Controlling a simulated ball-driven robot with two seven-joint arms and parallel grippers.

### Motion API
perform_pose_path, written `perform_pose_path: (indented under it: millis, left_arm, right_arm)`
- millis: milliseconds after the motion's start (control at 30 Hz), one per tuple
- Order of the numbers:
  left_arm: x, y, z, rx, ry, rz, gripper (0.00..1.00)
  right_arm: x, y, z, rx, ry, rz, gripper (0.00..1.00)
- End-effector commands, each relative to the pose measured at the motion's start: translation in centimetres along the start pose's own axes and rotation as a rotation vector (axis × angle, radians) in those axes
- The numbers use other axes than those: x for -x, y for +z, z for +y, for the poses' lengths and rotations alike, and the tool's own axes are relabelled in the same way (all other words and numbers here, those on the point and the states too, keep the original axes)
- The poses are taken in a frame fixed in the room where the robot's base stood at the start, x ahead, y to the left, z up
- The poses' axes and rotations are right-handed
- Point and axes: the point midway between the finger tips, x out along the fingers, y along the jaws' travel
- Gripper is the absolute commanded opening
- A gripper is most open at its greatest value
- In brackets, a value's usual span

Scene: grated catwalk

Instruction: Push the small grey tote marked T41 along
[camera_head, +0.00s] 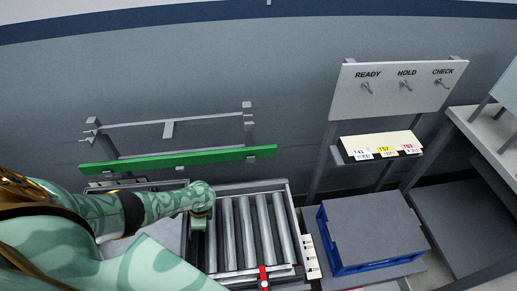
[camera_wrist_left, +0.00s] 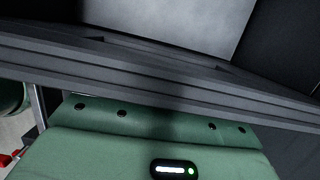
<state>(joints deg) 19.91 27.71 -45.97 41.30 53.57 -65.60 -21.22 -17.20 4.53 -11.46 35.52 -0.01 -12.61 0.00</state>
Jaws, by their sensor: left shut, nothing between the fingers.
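A plain grey surface (camera_head: 168,234), probably the small grey tote, lies behind and below my left forearm in the head view. No T41 mark shows on it, and my arm hides much of it. In the left wrist view, a ridged dark grey rim (camera_wrist_left: 180,85) crosses close in front of my green hand, with a pale grey area beyond. My left gripper (camera_head: 199,220) points down at the left edge of the rollers, beside the grey surface. It is shut and empty; its fingertips are hard to make out, and contact cannot be told. My right gripper is out of view.
The roller conveyor (camera_head: 248,231) is bare, with a red clip (camera_head: 264,279) at its near edge. A green bar (camera_head: 180,160) runs behind it. A blue crate (camera_head: 338,256) with a grey top stands right. A shelf (camera_head: 381,145) holds T41, T57 and T63 tags below a hook board (camera_head: 395,92).

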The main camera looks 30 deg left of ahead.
Motion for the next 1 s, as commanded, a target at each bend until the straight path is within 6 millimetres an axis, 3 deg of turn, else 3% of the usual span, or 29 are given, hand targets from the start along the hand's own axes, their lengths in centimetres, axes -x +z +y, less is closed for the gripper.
perform_pose_path:
  millis: [133,233,700,833,1000]
  left_arm:
    - [0.2,0.4,0.0,0.0,0.0,-0.009,0.0]
    - [1.4,0.5,-0.1,-0.001,0.0,-0.008,0.0]
    - [13.4,0.1,-0.1,-0.002,-0.002,0.001,0.0]
    - [15.3,0.0,0.0,-0.001,-0.001,0.001,0.0]
    - [16.3,-0.1,0.0,0.0,-0.001,0.0,0.0]
  right_arm:
    - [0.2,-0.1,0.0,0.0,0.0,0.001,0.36]
    - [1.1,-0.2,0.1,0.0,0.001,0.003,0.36]
    - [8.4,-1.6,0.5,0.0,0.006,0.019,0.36]
    - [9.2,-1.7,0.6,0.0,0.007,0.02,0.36]
    - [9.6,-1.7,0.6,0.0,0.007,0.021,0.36]
